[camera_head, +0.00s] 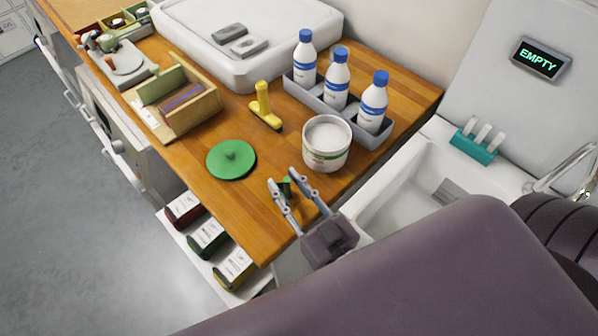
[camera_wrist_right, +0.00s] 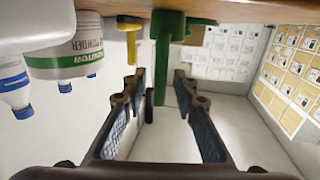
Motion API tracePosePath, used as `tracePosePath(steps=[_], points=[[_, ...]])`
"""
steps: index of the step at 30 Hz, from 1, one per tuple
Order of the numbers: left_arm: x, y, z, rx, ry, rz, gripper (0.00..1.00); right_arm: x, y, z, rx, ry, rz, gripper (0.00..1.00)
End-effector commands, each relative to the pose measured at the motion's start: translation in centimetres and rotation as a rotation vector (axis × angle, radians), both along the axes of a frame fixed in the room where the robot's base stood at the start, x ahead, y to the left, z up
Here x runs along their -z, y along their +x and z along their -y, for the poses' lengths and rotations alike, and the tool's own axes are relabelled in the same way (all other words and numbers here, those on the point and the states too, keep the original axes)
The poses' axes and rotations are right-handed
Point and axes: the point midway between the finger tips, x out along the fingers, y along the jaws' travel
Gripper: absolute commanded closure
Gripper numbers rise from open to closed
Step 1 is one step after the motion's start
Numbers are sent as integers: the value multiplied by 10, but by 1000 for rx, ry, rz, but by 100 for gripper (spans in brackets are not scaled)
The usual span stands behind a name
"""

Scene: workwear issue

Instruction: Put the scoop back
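The green scoop (camera_head: 286,187) is at the table's front right, partly hidden by my fingers. In the right wrist view, where the scene appears upside down, its wider cup (camera_wrist_right: 167,24) is against the wooden table and its thin handle (camera_wrist_right: 162,72) points away from it. My right gripper (camera_head: 294,190) is open, with the handle between its fingertips (camera_wrist_right: 159,82) in the picture; I see no clear contact. The white powder tub (camera_head: 326,145) stands open behind it, full of white powder. Its likely green lid (camera_head: 231,158) lies to the left. My left gripper is not in view.
A yellow brush (camera_head: 263,108) stands behind the lid. Several blue-capped bottles (camera_head: 337,80) stand in a grey caddy (camera_head: 301,94) beside the tub. A wooden box (camera_head: 202,110) is at left, a sink (camera_head: 410,190) at right. The wooden table (camera_head: 240,205) is bare near its front edge.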

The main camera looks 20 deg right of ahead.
Motion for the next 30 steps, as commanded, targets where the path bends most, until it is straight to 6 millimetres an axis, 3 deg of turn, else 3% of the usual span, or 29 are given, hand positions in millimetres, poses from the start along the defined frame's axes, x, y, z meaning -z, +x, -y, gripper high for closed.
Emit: tracePosePath(steps=[18,24,30], points=[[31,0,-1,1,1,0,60,3,-103,15,-2,0,-5,73],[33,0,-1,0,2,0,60,0,-117,17,-1,1,-1,73],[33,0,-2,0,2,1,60,-1,-119,17,0,2,0,73]])
